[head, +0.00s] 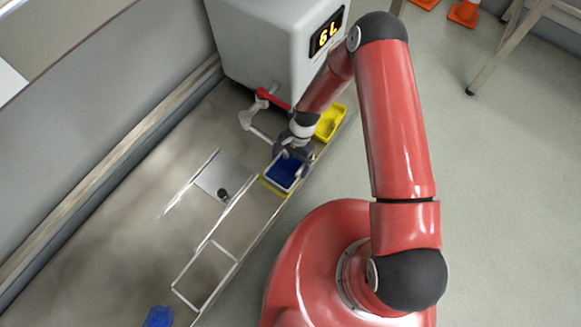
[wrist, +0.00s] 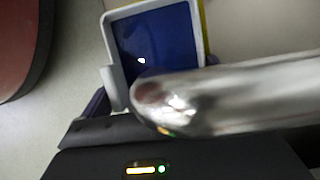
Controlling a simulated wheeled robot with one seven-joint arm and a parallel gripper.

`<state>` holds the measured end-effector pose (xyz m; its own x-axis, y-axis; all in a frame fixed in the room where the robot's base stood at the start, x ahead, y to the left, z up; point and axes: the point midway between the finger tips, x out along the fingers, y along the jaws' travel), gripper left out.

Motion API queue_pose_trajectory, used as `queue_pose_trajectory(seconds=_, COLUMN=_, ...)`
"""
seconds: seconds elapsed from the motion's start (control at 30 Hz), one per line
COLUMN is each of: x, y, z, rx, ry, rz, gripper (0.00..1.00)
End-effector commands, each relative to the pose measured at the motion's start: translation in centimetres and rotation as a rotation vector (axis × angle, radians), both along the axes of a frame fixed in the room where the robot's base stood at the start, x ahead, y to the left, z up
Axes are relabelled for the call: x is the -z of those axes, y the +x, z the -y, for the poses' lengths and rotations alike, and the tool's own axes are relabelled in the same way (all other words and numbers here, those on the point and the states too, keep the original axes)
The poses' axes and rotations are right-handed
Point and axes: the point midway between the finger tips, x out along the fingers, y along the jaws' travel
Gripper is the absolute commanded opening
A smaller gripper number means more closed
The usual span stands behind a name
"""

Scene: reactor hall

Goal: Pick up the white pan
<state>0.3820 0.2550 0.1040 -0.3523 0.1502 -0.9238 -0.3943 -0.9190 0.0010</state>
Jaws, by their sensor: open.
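The white pan (head: 277,186) is a rectangular tray with a white rim and a dark blue inside. In the head view it stands on a yellow-marked spot at the edge of the bench. My gripper (head: 291,158) is open just over its far side, and hides part of it. In the wrist view the pan's rim (wrist: 113,45) and a white tab (wrist: 113,88) on its near left side show ahead of the gripper. A shiny metal pipe (wrist: 230,95) crosses in front and hides the near right part. I cannot tell whether a finger touches the pan.
A grey tank (head: 262,45) with a "6 L" display and a red lever (head: 272,97) stands behind. A yellow tray (head: 329,122) is to the right. Metal frames (head: 205,275) and a plate (head: 222,175) lie left. A blue object (head: 158,316) is at the bottom edge.

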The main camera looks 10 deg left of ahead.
Motion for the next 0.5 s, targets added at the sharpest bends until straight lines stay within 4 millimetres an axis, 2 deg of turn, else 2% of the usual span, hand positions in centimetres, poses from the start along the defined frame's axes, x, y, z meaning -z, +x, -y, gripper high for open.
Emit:
queue_pose_trajectory(seconds=0.23, x=0.14, y=-0.04, z=-0.05, rx=-0.001, ry=0.000, rz=0.000, gripper=1.00)
queue_pose_trajectory(seconds=0.5, x=0.11, y=-0.02, z=-0.04, rx=-0.001, ry=0.000, rz=0.001, gripper=0.65)
